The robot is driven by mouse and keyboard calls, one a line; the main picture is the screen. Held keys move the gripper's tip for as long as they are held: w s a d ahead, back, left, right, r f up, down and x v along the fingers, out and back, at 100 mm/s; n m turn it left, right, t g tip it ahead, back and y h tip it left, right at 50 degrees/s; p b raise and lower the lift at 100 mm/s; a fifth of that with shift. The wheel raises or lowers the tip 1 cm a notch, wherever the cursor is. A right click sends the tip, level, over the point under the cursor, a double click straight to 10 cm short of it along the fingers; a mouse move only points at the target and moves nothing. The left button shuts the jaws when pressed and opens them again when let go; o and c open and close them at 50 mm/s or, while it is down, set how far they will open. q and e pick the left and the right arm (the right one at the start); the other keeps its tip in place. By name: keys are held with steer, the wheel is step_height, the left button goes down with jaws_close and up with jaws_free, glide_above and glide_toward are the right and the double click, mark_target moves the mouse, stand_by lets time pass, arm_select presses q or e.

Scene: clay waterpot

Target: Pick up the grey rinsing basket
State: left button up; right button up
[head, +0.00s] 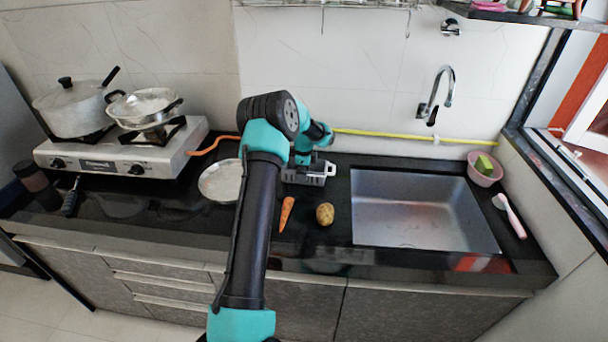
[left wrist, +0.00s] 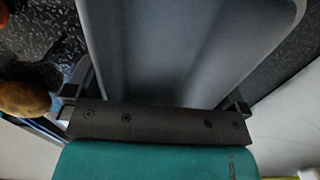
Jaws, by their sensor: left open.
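The grey rinsing basket (head: 318,176) sits on the black counter left of the sink, partly hidden by my left gripper in the head view. My left gripper (head: 305,165) is over it, with the arm reaching across from the front. In the left wrist view the grey basket (left wrist: 190,45) fills the middle, very close. The open fingers of my left gripper (left wrist: 157,98) show at its two sides. I cannot tell whether they touch it. My right gripper is not in view.
A carrot (head: 286,213) and a potato (head: 325,214) lie in front of the basket. A round metal pan (head: 222,181) is to the left, near the stove (head: 120,152). The sink (head: 420,210) is to the right. A pink bowl (head: 484,172) stands beyond it.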

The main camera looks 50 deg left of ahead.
arm_select(q)
steer(key=shift+c, duration=0.3)
steer(key=c, duration=0.7)
steer(key=shift+r, duration=0.15)
step_height(320, 180, up, 10)
steer(key=shift+f, duration=0.1)
stand_by(0.3)
stand_by(0.3)
